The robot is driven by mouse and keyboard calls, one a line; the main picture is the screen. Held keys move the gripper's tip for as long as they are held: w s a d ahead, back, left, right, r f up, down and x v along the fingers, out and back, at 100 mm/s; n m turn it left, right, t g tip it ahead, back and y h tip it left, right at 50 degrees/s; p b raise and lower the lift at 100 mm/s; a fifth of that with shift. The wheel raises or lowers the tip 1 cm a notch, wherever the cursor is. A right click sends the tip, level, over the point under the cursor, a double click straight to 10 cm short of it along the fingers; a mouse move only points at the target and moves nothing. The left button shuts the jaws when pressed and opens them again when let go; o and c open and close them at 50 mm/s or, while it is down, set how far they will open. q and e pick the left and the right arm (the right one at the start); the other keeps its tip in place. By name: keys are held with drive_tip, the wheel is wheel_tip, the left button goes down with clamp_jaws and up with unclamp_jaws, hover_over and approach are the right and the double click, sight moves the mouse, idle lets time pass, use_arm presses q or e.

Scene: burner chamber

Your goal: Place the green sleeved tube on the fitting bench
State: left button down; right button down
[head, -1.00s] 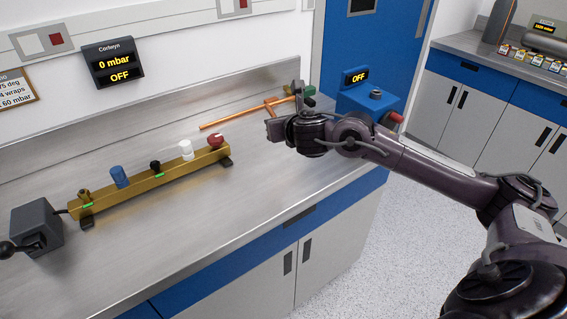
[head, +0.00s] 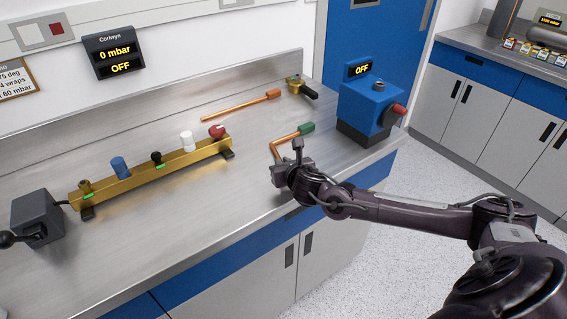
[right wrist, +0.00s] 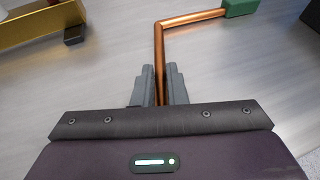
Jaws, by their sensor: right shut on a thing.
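The green sleeved tube (head: 290,138) is a bent copper tube with a green sleeve (head: 306,128) on its far end. My right gripper (head: 277,161) is shut on its near leg, close to the front edge of the steel bench (head: 216,222). In the right wrist view the tube (right wrist: 190,20) rises from between the fingers (right wrist: 160,88) and bends right to the green sleeve (right wrist: 240,7). The tube is over the bench top; I cannot tell whether it touches it. My left gripper is not in view.
A brass manifold (head: 150,175) with several valves stands left of the gripper. A copper tube with an orange sleeve (head: 240,105) and a brass fitting with a black handle (head: 300,87) lie behind. A blue box (head: 370,105) reading OFF stands right. The front bench left of the gripper is clear.

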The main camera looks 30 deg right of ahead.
drive_tip(key=c, duration=1.5)
unclamp_jaws()
drive_tip(key=shift+o, duration=0.2)
drive_tip(key=shift+s+a+r, duration=0.1)
drive_tip(key=shift+s+r, duration=0.1)
drive_tip(key=shift+s, duration=0.3)
drive_tip(key=b+v, duration=0.2)
drive_tip(key=v, duration=0.9)
drive_tip(key=shift+w, duration=0.1)
